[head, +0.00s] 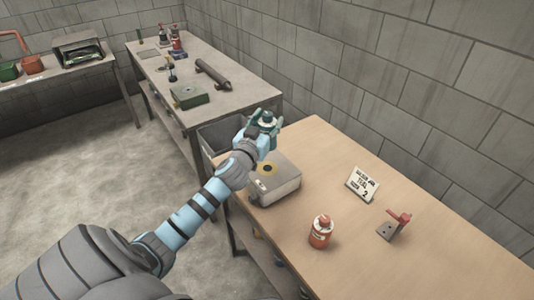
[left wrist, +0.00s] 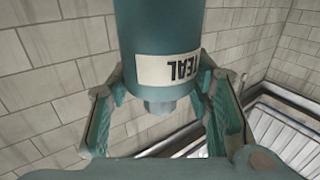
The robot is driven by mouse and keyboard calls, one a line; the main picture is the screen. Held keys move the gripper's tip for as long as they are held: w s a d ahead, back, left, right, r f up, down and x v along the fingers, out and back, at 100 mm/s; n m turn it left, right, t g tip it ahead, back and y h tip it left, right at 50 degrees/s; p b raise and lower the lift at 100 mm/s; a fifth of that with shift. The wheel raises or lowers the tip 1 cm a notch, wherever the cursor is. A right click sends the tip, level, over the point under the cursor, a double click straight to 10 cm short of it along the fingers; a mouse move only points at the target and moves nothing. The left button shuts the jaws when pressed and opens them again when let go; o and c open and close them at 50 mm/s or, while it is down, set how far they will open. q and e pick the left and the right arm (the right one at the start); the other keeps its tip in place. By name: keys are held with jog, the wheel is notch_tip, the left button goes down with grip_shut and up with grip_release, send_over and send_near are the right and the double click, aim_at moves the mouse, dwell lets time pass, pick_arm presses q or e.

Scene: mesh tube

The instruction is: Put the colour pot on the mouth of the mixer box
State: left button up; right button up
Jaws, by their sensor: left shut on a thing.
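The teal colour pot (head: 267,118) is in my left gripper (head: 262,127), held near the far left edge of the wooden table, just beyond the mixer box in the picture. In the left wrist view the pot (left wrist: 165,40) carries a white "TEAL" label that reads upside down, and the fingers of the gripper (left wrist: 160,95) stand on both sides of it. The pot is apart from the mouth. My right gripper is not in view.
A red pot (head: 321,231), a white card (head: 361,184) with "TEAL" and a 2, and a red-handled stand (head: 394,225) are on the wooden table (head: 440,250). A grey bin (head: 215,135) is beside it. A grey bench (head: 240,100) stands behind.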

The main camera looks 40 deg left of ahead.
pick_arm(q)
notch_tip(320, 180, down, 10)
jog(key=b, duration=0.4)
jog(key=shift+r, duration=0.25)
jog(key=o, duration=1.2)
jog(key=shift+o, duration=0.2)
jog(key=b+v, duration=0.1)
jog(key=v, duration=1.1)
